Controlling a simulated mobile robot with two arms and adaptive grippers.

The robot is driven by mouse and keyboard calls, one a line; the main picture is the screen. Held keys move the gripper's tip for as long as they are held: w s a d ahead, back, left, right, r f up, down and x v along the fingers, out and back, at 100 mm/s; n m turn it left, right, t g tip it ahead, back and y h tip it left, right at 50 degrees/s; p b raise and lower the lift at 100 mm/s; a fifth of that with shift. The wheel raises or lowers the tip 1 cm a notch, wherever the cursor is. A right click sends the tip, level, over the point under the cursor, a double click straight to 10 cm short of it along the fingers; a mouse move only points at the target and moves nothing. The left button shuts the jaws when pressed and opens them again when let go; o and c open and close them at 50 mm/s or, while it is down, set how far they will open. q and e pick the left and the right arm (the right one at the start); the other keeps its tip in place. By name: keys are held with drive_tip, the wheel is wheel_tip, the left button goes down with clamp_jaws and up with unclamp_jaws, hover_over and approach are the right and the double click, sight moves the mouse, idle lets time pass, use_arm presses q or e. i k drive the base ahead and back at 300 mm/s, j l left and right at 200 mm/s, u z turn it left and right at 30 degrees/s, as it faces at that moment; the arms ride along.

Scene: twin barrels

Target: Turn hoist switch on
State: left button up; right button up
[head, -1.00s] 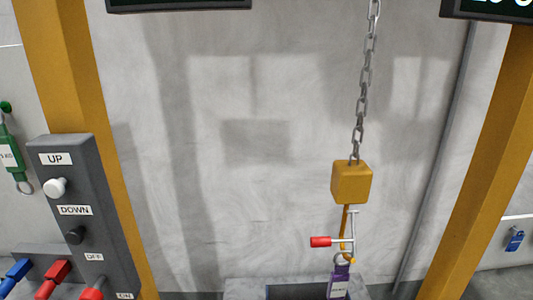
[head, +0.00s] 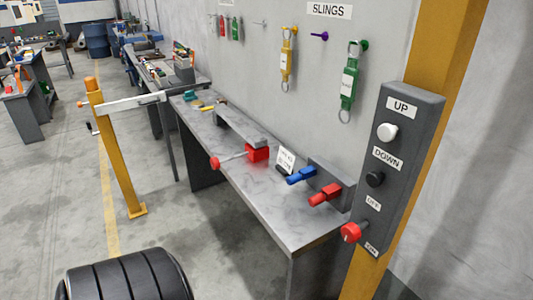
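The hoist control box (head: 407,150) is a grey panel on a yellow post at the right of the head view. It has a white UP button (head: 387,131), a black DOWN button (head: 375,179) and, at the bottom, a red switch knob (head: 352,232). The knob sticks out between the OFF label (head: 373,203) and the ON label (head: 371,249). I cannot tell clearly which way it is set. Neither of my grippers is in view, and nothing touches the panel.
A grey workbench (head: 297,230) with red and blue handles runs along the wall beside the panel. Yellow and green slings hang above it. A yellow post (head: 115,150) with a white bar stands left. A dark ribbed shape (head: 127,280) fills the bottom left; its identity is unclear.

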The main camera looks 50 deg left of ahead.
sight(351, 232)
drive_tip(key=u, duration=0.95)
